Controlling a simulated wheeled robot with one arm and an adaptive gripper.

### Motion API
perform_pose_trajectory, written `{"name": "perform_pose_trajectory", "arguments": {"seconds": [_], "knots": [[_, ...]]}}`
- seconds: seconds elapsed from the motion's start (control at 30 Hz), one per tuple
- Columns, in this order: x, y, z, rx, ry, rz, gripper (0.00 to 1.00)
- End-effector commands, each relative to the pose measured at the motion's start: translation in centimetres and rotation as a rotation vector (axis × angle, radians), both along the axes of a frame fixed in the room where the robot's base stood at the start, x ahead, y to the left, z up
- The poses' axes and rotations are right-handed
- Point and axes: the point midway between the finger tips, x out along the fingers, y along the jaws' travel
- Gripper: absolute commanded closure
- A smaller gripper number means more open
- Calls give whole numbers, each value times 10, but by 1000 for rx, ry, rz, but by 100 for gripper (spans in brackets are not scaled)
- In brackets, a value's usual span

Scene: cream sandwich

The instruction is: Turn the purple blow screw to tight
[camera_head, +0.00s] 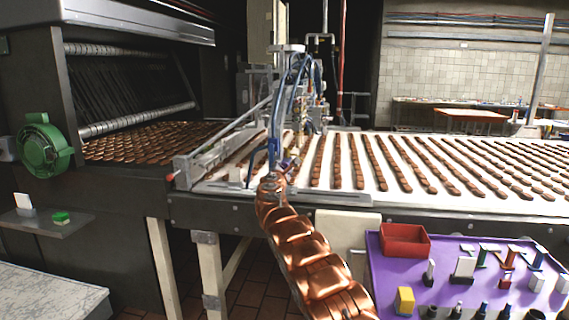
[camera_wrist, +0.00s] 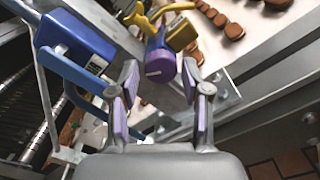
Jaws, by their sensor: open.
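My gripper (camera_wrist: 158,82) is open, with one finger to the left of the knob and one to the right. The knob's face points toward the wrist camera, and the fingertips look close to its sides; I cannot tell whether they touch it. In the head view my gripper (camera_head: 282,170) is small at the end of my copper-coloured arm, at the near edge of the conveyor machine, and the screw is hard to make out there.
A blue block (camera_wrist: 76,42) and blue tubing stand left of the knob, and a yellow fitting (camera_wrist: 181,35) is behind it. The conveyor (camera_head: 440,150) carries rows of brown biscuits. A purple tool table (camera_head: 385,268) with a red bin (camera_head: 404,240) stands at lower right.

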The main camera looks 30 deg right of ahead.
Motion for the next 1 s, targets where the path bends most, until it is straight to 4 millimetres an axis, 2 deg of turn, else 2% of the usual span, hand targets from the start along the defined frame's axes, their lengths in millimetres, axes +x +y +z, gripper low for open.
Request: {"name": "perform_pose_trajectory", "arguments": {"seconds": [0.7,0.77,1.0], "knots": [[8,-9,0,-1,-1,-3,53],[8,-9,0,-1,-1,-2,57],[8,-9,0,-1,-1,-3,82]]}}
